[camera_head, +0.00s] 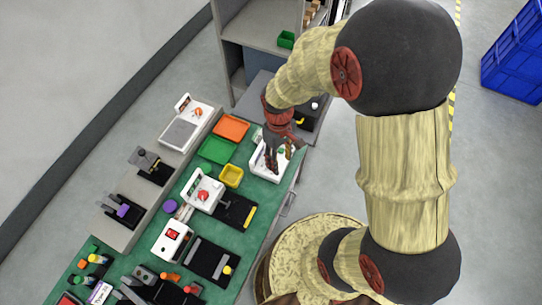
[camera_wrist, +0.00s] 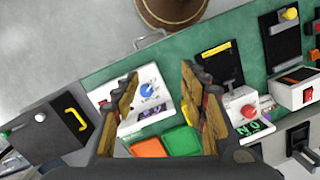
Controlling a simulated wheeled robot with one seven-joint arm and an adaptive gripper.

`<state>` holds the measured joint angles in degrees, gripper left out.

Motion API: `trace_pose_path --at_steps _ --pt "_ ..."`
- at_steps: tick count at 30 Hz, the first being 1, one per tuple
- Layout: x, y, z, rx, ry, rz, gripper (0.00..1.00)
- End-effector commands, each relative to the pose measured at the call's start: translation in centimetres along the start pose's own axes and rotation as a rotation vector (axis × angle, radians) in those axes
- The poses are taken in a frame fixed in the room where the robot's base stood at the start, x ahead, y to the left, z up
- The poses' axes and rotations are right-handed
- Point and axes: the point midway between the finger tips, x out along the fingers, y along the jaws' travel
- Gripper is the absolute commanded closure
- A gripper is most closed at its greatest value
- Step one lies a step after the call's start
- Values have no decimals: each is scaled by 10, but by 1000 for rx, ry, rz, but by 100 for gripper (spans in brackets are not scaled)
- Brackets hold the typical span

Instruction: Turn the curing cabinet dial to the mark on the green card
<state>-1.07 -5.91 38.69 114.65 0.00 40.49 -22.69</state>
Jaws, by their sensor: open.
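A white unit with a blue dial (camera_wrist: 147,89) shows between my fingers in the wrist view. Marks surround the dial, but they are too small to read. The same white unit (camera_head: 259,168) is partly hidden behind my gripper in the head view. My gripper (camera_wrist: 160,72) is open and empty, with its fingers spread to either side of the unit; in the head view my gripper (camera_head: 281,160) hangs over the bench edge area.
Orange (camera_head: 231,127), green (camera_head: 217,150) and yellow (camera_head: 232,176) trays lie on the green bench mat beside the unit. A dark box with a yellow handle (camera_wrist: 75,118) stands on its other side. A white unit with a red button (camera_head: 204,191) and several fixtures fill the bench.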

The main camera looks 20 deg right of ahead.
Motion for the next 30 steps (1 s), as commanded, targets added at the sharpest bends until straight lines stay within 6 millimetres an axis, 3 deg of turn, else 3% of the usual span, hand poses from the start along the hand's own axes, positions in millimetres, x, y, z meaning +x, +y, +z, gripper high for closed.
trace_pose_path --at_steps 3,8,13,20,30 --pt "41 5 -14 -164 -29 -14 57" --pt "80 17 -44 -402 7 5 57" --pt "74 33 -81 -613 85 72 57" --pt "75 36 -88 -759 101 100 57" --pt "120 38 -93 -764 99 97 57"
